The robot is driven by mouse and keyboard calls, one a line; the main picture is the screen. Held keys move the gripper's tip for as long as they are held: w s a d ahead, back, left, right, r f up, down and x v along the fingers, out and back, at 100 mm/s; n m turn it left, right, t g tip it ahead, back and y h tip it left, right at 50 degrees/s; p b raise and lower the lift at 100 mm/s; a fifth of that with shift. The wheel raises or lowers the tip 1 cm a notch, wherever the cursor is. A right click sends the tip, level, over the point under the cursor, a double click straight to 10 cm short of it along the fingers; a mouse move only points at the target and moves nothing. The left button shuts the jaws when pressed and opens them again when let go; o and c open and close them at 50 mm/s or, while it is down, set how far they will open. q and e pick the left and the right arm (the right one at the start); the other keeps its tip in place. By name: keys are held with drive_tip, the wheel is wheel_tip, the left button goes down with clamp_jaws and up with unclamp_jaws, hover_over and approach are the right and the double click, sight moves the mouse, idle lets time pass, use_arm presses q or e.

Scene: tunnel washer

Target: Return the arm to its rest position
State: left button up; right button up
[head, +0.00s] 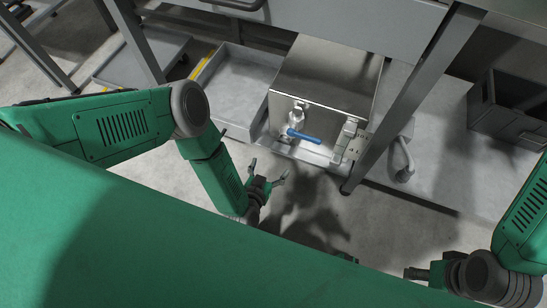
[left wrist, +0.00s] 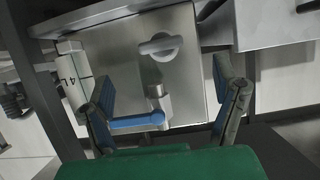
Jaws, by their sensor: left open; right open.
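My left arm comes in from the left in the head view. Its gripper (head: 268,171) is open and empty, in front of and below a steel box (head: 325,75) with a blue-handled valve (head: 304,136). In the left wrist view the open fingers (left wrist: 164,70) frame the box front (left wrist: 190,85). The blue lever (left wrist: 138,121) shows between them, pointing left from its metal valve body; they do not close on it. My right gripper (head: 417,273) is low at the right in the head view, open, partly visible and apart from the box.
The steel box stands beside a shallow grey tray (head: 235,85) under a bench. A slanted metal leg (head: 410,95) stands right of the box. A dark crate (head: 508,108) sits further right. Open floor (head: 425,225) lies between the arms.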

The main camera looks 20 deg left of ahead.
use_arm(q)
drive_tip(key=s+a+r+g, duration=0.7)
drive_tip(key=s+r, duration=0.2)
drive_tip(key=s, duration=0.1)
drive_tip(key=s+a+r+g, duration=0.6)
drive_tip(key=s+a+r, duration=0.1)
drive_tip(key=s+r, duration=0.25)
wheel_tip(320, 180, up, 17)
drive_tip(key=p, duration=1.8)
drive_tip(key=shift+s+d+f, duration=0.2)
drive_tip(key=shift+s+d, duration=0.05)
drive_tip(key=shift+d, duration=0.05)
